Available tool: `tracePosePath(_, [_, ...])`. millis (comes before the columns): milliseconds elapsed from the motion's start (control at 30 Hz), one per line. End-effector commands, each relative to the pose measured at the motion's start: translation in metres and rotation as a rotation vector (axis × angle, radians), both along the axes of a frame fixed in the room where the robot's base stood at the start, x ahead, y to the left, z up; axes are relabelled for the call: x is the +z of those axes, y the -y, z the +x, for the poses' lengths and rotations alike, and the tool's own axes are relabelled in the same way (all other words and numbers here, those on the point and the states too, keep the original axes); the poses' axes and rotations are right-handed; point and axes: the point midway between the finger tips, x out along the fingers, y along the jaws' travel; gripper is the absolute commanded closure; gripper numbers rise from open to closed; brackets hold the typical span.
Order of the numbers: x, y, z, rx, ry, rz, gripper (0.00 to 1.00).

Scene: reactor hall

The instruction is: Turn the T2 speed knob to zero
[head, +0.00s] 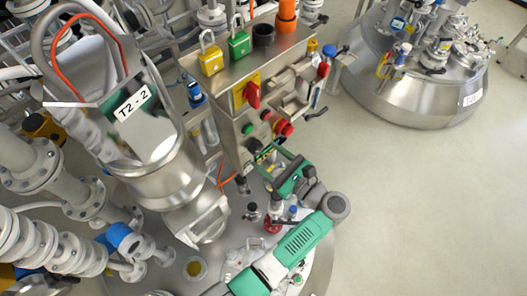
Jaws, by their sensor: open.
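The steel control box (247,92) stands by the vessel marked T2-2 (132,103). A small dark knob (254,146) sits low on its front face, below a green button (248,129); it looks like the speed knob, but its pointer and scale are too small to read. My gripper (266,156) is open at the lower front of the box, close to the dark knob and just right of it. I cannot tell whether the fingers touch the knob or are around it.
A red-and-yellow switch (252,95) and a red stop button (284,128) are on the box above my gripper. Yellow (211,58) and green (239,44) padlocks stand on top. A red valve handle (272,224) is below on the vessel lid. Open floor lies to the right.

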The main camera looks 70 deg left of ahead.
Motion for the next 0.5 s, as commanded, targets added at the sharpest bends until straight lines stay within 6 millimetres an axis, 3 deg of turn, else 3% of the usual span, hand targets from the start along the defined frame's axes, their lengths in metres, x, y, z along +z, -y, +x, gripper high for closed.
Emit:
tracePosePath(200, [0.000, -0.021, -0.010, -0.001, 0.001, 0.000, 0.42])
tracePosePath(467, [0.000, -0.022, -0.011, -0.001, 0.003, -0.001, 0.42])
tracePosePath(500, [0.000, -0.022, -0.011, -0.001, 0.003, -0.001, 0.50])
